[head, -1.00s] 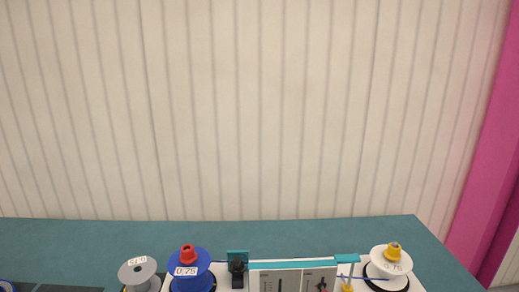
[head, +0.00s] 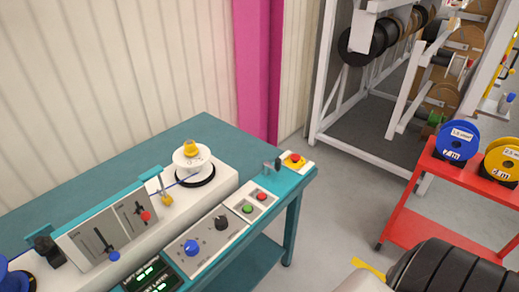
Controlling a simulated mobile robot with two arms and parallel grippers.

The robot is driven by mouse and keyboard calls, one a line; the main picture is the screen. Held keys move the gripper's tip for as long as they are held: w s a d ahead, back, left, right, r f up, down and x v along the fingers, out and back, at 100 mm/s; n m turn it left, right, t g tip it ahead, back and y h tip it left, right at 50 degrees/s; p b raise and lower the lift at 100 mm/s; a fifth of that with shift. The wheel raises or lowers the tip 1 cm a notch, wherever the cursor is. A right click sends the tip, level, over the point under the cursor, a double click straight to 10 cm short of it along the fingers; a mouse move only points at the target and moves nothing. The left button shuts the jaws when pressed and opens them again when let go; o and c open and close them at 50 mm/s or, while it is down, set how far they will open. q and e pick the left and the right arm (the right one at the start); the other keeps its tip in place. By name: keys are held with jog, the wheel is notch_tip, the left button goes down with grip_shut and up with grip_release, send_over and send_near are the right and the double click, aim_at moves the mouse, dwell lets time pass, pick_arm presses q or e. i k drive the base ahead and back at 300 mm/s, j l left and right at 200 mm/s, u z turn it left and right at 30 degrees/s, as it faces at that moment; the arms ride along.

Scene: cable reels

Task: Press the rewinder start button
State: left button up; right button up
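The rewinder (head: 216,192) stands on a teal bench. At its front right end is a small pale button box with a green button (head: 247,209) and a red button (head: 262,197). The green one looks like the start button, but no label is readable. A white spool with a yellow top (head: 191,158) sits at the rewinder's right end, with a blue cable running to it. Neither of my grippers shows in the head view, and nothing covers the buttons.
A panel with a blue knob (head: 191,247) and black knob (head: 221,223) lies left of the buttons. A red cart (head: 415,229) with reels stands at right; floor shows between.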

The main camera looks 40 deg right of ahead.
aim_at(248, 209)
jog(key=z, duration=1.1)
